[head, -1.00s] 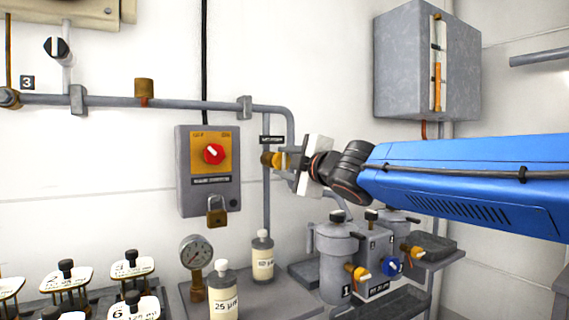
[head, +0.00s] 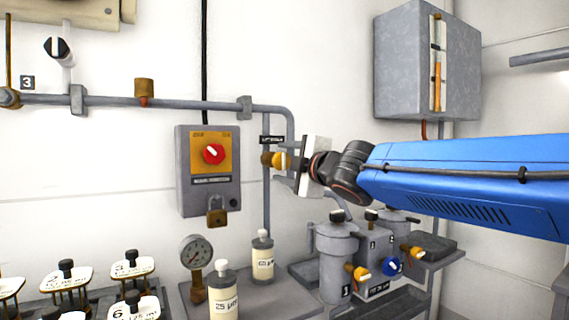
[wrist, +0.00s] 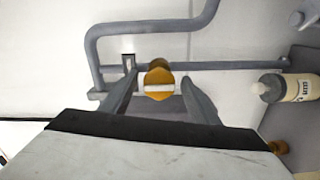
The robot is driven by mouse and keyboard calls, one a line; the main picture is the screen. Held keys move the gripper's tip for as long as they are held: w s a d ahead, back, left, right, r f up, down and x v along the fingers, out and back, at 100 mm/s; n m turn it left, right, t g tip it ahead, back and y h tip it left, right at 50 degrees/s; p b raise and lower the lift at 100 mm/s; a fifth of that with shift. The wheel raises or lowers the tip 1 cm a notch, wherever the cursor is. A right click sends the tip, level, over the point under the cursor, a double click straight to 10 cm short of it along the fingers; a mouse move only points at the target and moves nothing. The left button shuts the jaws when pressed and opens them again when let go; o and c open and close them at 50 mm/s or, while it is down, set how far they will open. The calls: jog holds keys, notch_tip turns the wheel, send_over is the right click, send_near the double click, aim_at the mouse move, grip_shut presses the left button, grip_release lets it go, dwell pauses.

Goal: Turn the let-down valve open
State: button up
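The let-down valve (head: 268,159) is a small brass fitting on the grey wall pipe, under a small black label. In the wrist view its brass body (wrist: 158,71) carries a pale handle bar that lies level across the picture. My gripper (wrist: 160,90) is open, with one grey finger on each side of the valve. Gaps show between the fingers and the handle, so it does not grip it. In the head view my gripper (head: 290,167) is right at the valve, and its white body hides part of the pipe behind.
A grey box with a red knob (head: 213,154) and padlock hangs left of the valve. Below are a pressure gauge (head: 196,252), pale bottles (head: 224,297) and grey filter housings (head: 337,262). A grey cabinet (head: 412,62) hangs at upper right.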

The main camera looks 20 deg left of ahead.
jog(key=shift+d, duration=0.1)
jog(key=v, duration=1.7)
jog(key=shift+s, duration=0.15)
jog(key=w+d+f+m+t+h, duration=0.2)
jog(key=w+d+f+m+h, duration=0.15)
jog(key=d, duration=0.45)
jog(key=w+d+f+m+t+h, duration=0.1)
jog(key=w+d+f+m+h, duration=0.15)
jog(key=d+m, duration=0.35)
jog(key=s+d+f+m+g+h, duration=0.1)
jog(key=d+f+m+h, duration=0.2)
jog(key=d+f, duration=0.45)
jog(key=s+d+f+m+h, duration=0.1)
jog(key=d+f+m+h, duration=0.35)
jog(key=d, duration=0.55)
jog(key=s+d+f+m+g+h, duration=0.1)
jog(key=s+d+f+m+g, duration=0.2)
jog(key=s+d+f, duration=0.3)
jog(key=s+d+f+m+g+h, duration=0.1)
jog(key=s+d+f+m+g, duration=0.15)
jog(key=s+f, duration=0.45)
jog(key=s+f+m+g+y, duration=0.1)
jog(key=s+f+m+g, duration=0.2)
jog(key=s+f, duration=0.5)
notch_tip(320, 180, down, 4)
jog(key=shift+s+d+r+y, duration=0.15)
jog(key=shift+s+d+y, duration=0.15)
jog(key=shift+d+y, duration=0.05)
